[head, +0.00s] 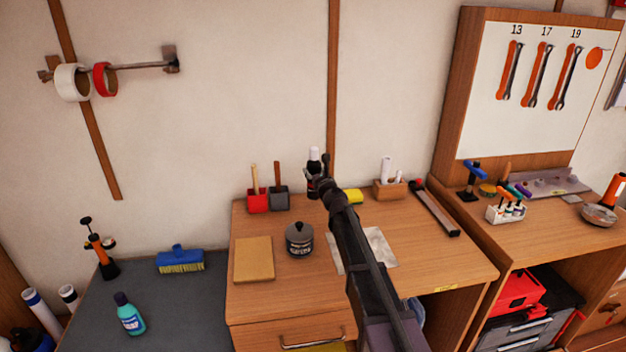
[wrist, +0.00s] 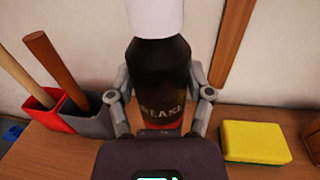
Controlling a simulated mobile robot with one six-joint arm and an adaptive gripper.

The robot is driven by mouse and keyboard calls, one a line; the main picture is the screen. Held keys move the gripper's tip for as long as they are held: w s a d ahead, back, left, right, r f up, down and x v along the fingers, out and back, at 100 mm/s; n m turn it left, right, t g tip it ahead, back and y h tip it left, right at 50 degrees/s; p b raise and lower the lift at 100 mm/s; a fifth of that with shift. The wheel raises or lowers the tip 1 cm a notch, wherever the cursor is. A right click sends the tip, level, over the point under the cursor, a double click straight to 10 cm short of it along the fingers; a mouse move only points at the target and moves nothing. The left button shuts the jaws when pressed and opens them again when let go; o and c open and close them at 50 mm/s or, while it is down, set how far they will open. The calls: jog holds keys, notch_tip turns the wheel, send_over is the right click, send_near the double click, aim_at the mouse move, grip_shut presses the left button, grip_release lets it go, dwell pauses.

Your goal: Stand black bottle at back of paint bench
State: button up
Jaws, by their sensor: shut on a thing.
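The black bottle (wrist: 160,85) has a white cap and a dark label with pale lettering. In the wrist view it is upright between the fingers of my gripper (wrist: 160,105), which is shut on it. In the head view the bottle (head: 313,170) shows at the back of the paint bench (head: 285,223), near the wall, partly hidden by my gripper (head: 318,188). Its base is hidden, so I cannot tell whether it touches the bench top.
Red (head: 257,202) and grey (head: 279,199) holders with wooden handles stand just left of the bottle. A yellow sponge (wrist: 254,142) lies to its right. A dark tin (head: 299,240) and a tan block (head: 254,260) sit nearer the front. A wooden holder (head: 389,190) stands farther right.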

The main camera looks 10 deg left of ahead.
jog(key=shift+w+a, duration=0.25)
jog(key=shift+w, duration=0.35)
notch_tip(320, 180, down, 4)
jog(key=b, duration=0.3)
jog(key=shift+r+b, duration=0.15)
jog(key=shift+b, duration=0.2)
jog(key=o, duration=1.3)
jog(key=shift+r, duration=0.1)
jog(key=v, duration=1.2)
